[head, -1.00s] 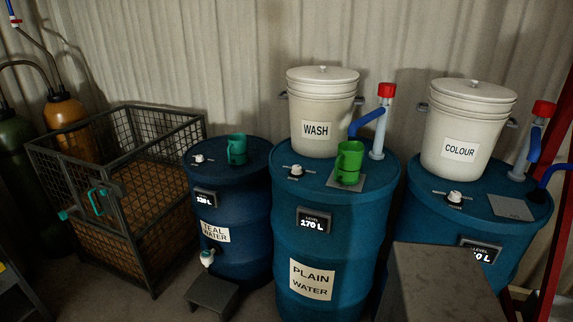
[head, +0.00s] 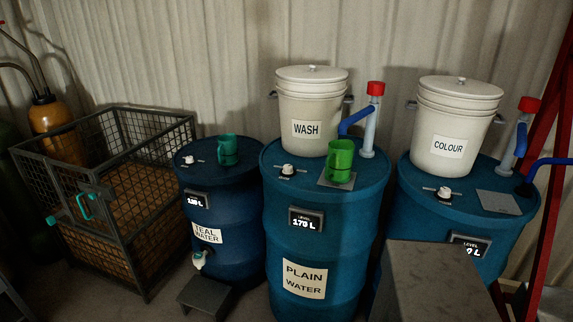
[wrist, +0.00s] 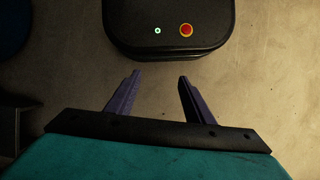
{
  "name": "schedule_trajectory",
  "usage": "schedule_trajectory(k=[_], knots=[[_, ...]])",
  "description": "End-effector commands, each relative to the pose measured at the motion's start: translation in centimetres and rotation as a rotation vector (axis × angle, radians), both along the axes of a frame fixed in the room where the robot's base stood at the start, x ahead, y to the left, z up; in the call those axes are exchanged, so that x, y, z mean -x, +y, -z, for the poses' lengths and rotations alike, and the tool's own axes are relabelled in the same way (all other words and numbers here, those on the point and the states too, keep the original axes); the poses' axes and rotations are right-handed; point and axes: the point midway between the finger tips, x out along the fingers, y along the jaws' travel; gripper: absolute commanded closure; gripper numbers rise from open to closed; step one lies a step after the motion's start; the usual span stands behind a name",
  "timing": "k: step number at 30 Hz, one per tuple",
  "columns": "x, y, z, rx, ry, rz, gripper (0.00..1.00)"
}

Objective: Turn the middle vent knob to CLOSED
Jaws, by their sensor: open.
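Three blue drums stand in a row in the head view, each with a white vent knob on its lid. The middle vent knob (head: 288,170) is on the PLAIN WATER drum (head: 326,240), left of a green mug (head: 340,162); I cannot read its setting. The left knob (head: 189,159) is on the TEAL WATER drum (head: 222,231), and the right knob (head: 444,193) is on the drum under the COLOUR bucket. My gripper (wrist: 157,74) shows only in the wrist view. Its two fingers are apart and empty above the floor, far from the knobs.
The WASH bucket (head: 311,112) and a red-capped pipe (head: 369,125) stand behind the middle knob. The COLOUR bucket (head: 453,128) is to the right. A grey box-like surface (head: 440,285) is in front at right. A mesh cage (head: 112,200) stands at left.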

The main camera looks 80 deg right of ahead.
Motion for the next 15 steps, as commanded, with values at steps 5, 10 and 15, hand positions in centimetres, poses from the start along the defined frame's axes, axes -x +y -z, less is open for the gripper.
schedule_trajectory(k=[5, 10, 15], knots=[[-5.0, -5.5, -2.4, 0.029, -0.062, 0.124, 0.52], [-8.5, -11.3, -5.2, 0.061, -0.114, 0.236, 0.52], [-11.0, -17.7, -8.5, 0.097, -0.164, 0.348, 0.52]])
